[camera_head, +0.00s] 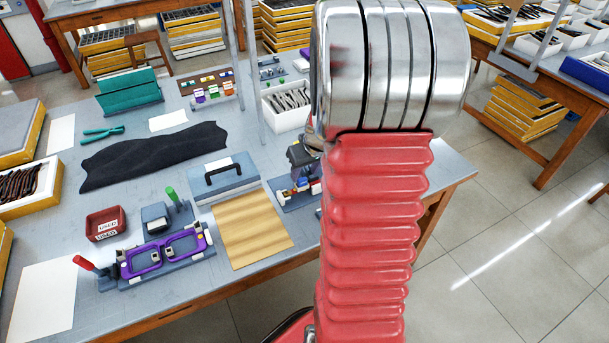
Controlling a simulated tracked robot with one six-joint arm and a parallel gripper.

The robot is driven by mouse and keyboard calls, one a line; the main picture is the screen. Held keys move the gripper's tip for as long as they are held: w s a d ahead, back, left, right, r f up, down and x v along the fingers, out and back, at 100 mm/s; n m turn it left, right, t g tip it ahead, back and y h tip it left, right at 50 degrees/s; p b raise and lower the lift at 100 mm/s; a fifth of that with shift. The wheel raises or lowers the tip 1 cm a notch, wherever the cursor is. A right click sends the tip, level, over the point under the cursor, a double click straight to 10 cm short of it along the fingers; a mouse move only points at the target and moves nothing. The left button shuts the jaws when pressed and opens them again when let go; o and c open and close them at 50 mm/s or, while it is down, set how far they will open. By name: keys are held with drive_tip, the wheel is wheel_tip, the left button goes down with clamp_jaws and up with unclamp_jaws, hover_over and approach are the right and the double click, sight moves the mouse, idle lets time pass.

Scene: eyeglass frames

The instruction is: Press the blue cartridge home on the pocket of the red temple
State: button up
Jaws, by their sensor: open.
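A small blue-grey fixture (290,201) stands near the table's right part, just left of my arm. It carries small red, white, yellow and blue pieces, too small and covered to tell a red temple, its pocket or a blue cartridge for sure. A dark grey part of my gripper (305,168) shows just above these pieces, beside the arm. It is open; its fingertips are partly hidden, and I cannot tell whether it touches anything. My red-sleeved arm covers whatever lies behind it. A rack (210,92) at the back holds several small coloured pieces.
A purple eyeglass frame (150,262) sits in a clamp fixture at the front left. A wooden board (250,228), a grey-blue box with a black handle (222,178), a red tray (105,224) and a white bin (285,105) stand around. A dark cloth (150,155) lies behind.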

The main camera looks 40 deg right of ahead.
drive_tip(key=d+v, duration=0.1)
drive_tip(key=v, duration=0.7)
drive_tip(key=shift+s+a+r, duration=0.2)
drive_tip(key=shift+a+r, duration=0.2)
drive_tip(key=shift+a, duration=0.15)
drive_tip(key=s+a+r+n, duration=0.1)
drive_tip(key=s+a+r, duration=0.15)
drive_tip(key=a, duration=0.55)
drive_tip(key=s+a+r+n+t, duration=0.1)
drive_tip(key=a+r, duration=0.3)
drive_tip(key=a, duration=0.4)
drive_tip(key=s+a+r, duration=0.1)
drive_tip(key=a+r, duration=0.2)
drive_tip(key=a, duration=0.4)
drive_tip(key=s+a+n+y, duration=0.1)
drive_tip(key=s+a, duration=0.5)
drive_tip(key=shift+s+a+r, duration=0.3)
drive_tip(key=shift+a+r, duration=0.1)
drive_tip(key=shift+r, duration=0.1)
drive_tip(key=shift+o, duration=0.6)
